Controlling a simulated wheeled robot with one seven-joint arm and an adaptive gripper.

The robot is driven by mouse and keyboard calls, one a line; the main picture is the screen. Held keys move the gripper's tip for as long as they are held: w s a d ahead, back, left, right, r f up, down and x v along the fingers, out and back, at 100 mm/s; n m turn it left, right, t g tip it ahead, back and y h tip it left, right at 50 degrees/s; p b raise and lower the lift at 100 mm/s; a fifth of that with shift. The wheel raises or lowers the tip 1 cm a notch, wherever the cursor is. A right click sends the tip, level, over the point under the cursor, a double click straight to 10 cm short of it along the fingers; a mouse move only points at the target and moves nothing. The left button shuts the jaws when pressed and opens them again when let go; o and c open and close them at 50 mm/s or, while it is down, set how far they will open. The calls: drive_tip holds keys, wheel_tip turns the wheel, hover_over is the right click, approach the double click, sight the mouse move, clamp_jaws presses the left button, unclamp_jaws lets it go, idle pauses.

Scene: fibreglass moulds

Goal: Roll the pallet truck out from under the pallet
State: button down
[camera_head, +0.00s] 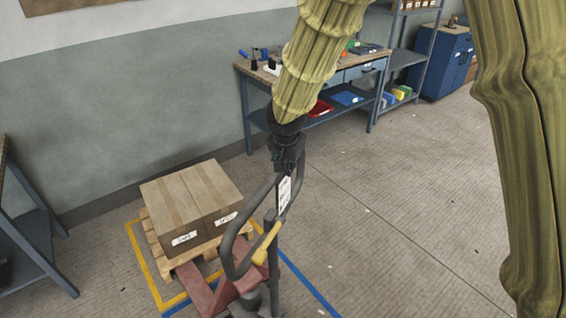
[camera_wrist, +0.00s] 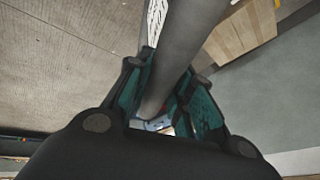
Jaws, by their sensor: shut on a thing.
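The red pallet truck (camera_head: 229,295) stands at the bottom centre of the head view, its dark loop handle (camera_head: 233,236) rising to the right of the load. A yellow lever (camera_head: 266,243) and a white label (camera_head: 284,195) are on the handle. The truck's forks reach in at the wooden pallet (camera_head: 208,252); their far ends are hidden under it. Two cardboard boxes (camera_head: 192,200) sit on the pallet. My gripper (camera_head: 286,165) is shut on the top of the handle; in the wrist view, the grey handle bar (camera_wrist: 185,50) runs between its fingers (camera_wrist: 165,110).
Yellow and blue floor lines (camera_head: 142,262) frame the pallet. The wall (camera_head: 100,120) is close behind it. A blue table (camera_head: 38,240) stands at left, a workbench (camera_head: 357,70) with tools behind, a blue cabinet (camera_head: 446,62) at back right. The floor at right is clear.

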drive_tip(key=shift+s+d+f+b, duration=0.3)
drive_tip(key=shift+s+f+b, duration=0.05)
drive_tip(key=s+d+f+t+b, duration=0.1)
drive_tip(key=s+d+f+b, duration=0.1)
drive_tip(key=s+d+b, duration=0.6)
drive_tip(key=shift+s+d+y, duration=0.4)
drive_tip(key=shift+s+d, duration=1.65)
drive_tip(key=shift+s, duration=1.9)
drive_tip(key=shift+a+f, duration=0.1)
drive_tip(key=shift+f, duration=0.05)
